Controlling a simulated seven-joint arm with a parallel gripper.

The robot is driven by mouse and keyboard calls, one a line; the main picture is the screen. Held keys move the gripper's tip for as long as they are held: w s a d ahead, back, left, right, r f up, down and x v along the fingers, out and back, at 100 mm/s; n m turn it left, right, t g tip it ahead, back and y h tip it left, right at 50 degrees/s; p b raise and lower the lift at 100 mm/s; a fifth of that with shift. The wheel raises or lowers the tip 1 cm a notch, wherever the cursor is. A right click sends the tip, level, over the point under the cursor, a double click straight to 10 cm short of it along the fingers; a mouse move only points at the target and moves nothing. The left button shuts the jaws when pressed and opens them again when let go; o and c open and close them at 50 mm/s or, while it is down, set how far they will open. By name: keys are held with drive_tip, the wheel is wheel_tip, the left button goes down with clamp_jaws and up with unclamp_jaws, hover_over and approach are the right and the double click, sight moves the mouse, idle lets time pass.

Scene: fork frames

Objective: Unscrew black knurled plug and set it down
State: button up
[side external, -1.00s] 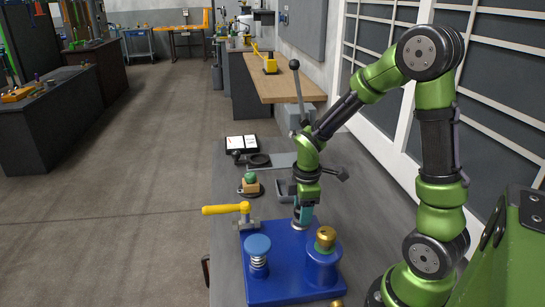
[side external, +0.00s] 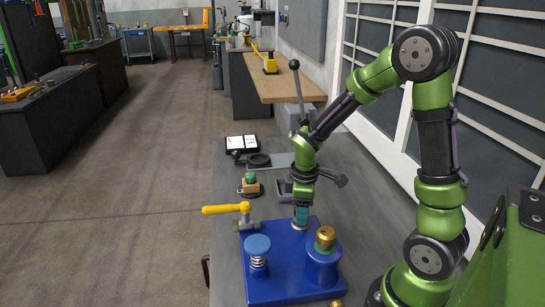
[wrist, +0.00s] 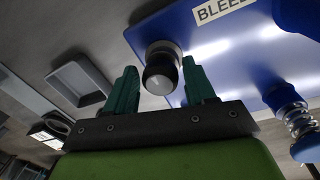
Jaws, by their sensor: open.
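The black knurled plug (wrist: 160,75) shows in the wrist view with a rounded, shiny end, seated in a metal collar on the blue plate (wrist: 215,50). My gripper (wrist: 159,66) is open, with one teal finger on each side of the plug and visible gaps between fingers and plug.
Behind are a green-topped part (side external: 250,181) and a grey tray (wrist: 80,78).

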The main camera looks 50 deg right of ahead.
drive_tip(key=shift+m, duration=0.9)
drive_tip(key=shift+m, duration=0.8)
drive_tip(key=shift+m+g, duration=0.3)
drive_tip(key=shift+m, duration=0.6)
